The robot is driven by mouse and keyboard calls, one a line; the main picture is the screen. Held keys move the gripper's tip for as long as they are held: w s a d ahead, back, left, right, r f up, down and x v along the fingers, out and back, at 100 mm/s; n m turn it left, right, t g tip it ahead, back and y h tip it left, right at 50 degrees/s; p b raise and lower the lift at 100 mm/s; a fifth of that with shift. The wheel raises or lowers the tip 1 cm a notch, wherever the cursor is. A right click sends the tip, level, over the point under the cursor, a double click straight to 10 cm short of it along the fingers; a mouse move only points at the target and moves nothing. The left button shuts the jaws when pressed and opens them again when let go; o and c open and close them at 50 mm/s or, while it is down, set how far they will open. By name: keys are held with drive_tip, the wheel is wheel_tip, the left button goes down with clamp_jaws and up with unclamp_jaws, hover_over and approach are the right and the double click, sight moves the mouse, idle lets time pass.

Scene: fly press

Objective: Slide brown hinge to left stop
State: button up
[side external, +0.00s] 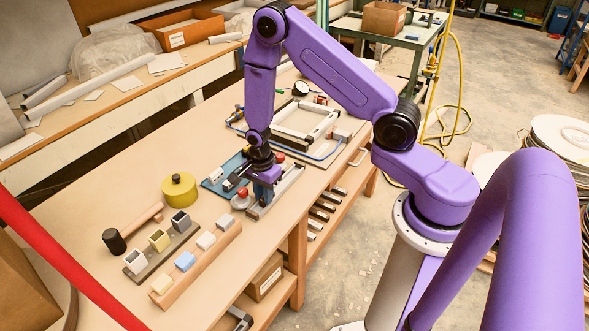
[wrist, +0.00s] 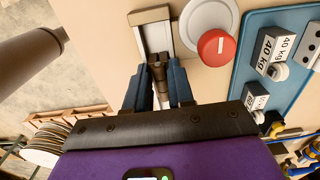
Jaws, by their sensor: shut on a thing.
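A pale metal slide rail (side external: 283,186) lies on the bench, and its end shows in the wrist view (wrist: 154,38). My gripper (side external: 264,190) is low over this rail. In the wrist view its two blue fingers (wrist: 159,75) are close together at the rail, shut on a small brownish piece (wrist: 159,70), which looks like the brown hinge. The fingers hide most of it.
A red knob (wrist: 217,48) on a round pale base stands close beside the rail. A blue tray (side external: 213,183) with weights lies beside it. A yellow canister (side external: 179,191) and block holders (side external: 163,247) stand nearer the camera. A white frame (side external: 303,119) lies behind.

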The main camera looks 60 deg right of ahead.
drive_tip(key=shift+a, duration=1)
drive_tip(key=shift+a, duration=0.1)
drive_tip(key=shift+a, duration=0.65)
drive_tip(key=o, duration=0.9)
drive_tip(key=c, duration=0.3)
wheel_tip(320, 180, up, 7)
